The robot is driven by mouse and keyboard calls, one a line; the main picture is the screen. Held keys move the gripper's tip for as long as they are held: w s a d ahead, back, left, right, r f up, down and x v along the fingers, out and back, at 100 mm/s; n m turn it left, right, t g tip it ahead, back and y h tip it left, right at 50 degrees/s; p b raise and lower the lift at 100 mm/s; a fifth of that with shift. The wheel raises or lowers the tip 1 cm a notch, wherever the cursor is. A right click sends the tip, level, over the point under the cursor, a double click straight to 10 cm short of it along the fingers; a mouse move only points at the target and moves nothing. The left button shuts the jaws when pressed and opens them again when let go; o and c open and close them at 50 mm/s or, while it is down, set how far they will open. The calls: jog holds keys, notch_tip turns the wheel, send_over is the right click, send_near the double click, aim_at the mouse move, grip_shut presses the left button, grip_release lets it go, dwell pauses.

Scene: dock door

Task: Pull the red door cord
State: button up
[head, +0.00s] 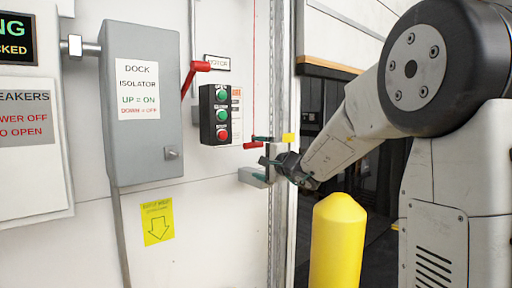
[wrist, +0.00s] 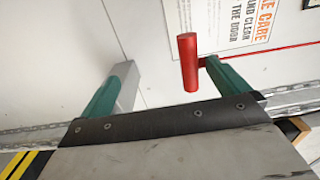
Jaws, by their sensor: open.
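The red door cord (head: 254,60) hangs down the white wall in the head view and ends in a short red handle (head: 253,145). In the wrist view the handle (wrist: 188,62) shows between my fingertips, close to the right one, with the red cord (wrist: 280,53) running off to the right behind that finger. My gripper (head: 254,158) is open and holds nothing. In the head view the handle lies by its upper finger. I cannot tell whether they touch. My gripper (wrist: 167,72) also shows its green-padded fingers in the wrist view.
A push-button box (head: 221,114) and a grey isolator box (head: 143,103) with a red lever (head: 193,74) are on the wall to the left. A yellow bollard (head: 337,240) stands below my arm. A door track (head: 278,200) runs vertically beside the gripper.

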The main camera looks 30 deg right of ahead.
jog(key=s+d, duration=0.1)
jog(key=s, duration=0.6)
jog(key=shift+d, duration=0.15)
dwell(0.5)
jog(key=s+a+f+n+g+y, duration=0.2)
jog(key=s+a+f+n+g, duration=0.35)
jog(key=s+a, duration=0.4)
jog(key=s+a+f+n+g+y, duration=0.2)
jog(key=s+a+f+n+g, duration=0.2)
jog(key=s+a+f+g, duration=0.5)
jog(key=s+d+f+n+g+h, duration=0.1)
jog(key=s+d+n+h, duration=0.1)
jog(key=s, duration=0.7)
jog(key=s+d+f+n+h, duration=0.1)
jog(key=s+n+h, duration=0.3)
jog(key=s, duration=0.5)
jog(key=shift+s+d+g+h, duration=0.2)
jog(key=shift+d+g+h, duration=0.15)
jog(key=shift+h, duration=0.35)
